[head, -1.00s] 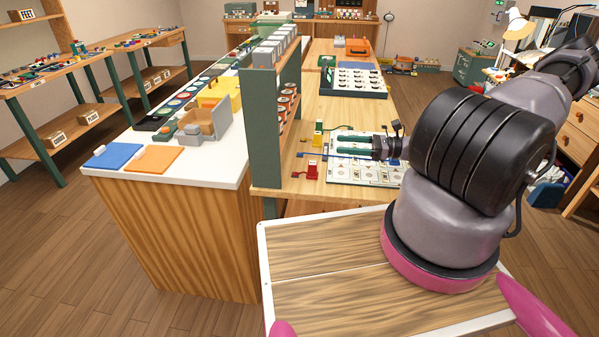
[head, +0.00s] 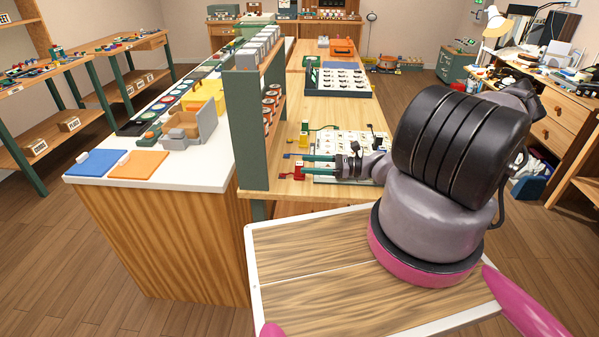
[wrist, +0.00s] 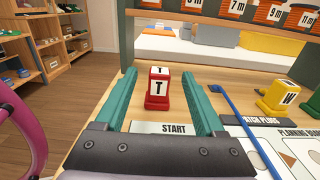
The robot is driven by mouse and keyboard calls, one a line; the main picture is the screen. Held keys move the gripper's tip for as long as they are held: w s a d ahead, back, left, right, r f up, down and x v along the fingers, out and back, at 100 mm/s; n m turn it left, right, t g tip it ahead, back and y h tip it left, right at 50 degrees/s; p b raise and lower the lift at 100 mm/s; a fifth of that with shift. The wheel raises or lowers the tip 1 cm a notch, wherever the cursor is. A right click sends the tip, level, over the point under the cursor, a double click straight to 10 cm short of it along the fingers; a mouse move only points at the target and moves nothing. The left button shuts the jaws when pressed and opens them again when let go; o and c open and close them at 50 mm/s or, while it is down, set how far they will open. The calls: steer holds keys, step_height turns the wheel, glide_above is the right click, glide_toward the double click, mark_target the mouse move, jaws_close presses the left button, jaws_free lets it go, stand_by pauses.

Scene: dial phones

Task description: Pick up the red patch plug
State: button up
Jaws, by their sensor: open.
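The red patch plug (wrist: 158,88), a red block with white faces marked T, stands upright on the wooden table near its front edge. In the head view the red plug (head: 299,171) is at the left end of my fingers. My gripper (head: 308,164) reaches left, low over the table. In the wrist view my gripper's (wrist: 160,90) two teal fingers are open, one on each side of the plug, with gaps on both sides. I cannot tell how deep the plug sits between the fingertips.
A yellow plug (wrist: 277,95) marked W stands to the right, with a blue cord (wrist: 236,110) between. A planning board (head: 350,143) lies beside and under my arm. A green shelf rack (head: 250,130) rises close behind the red plug.

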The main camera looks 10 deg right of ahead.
steer(key=shift+w+a, duration=0.2)
steer(key=shift+a, duration=0.35)
jaws_close()
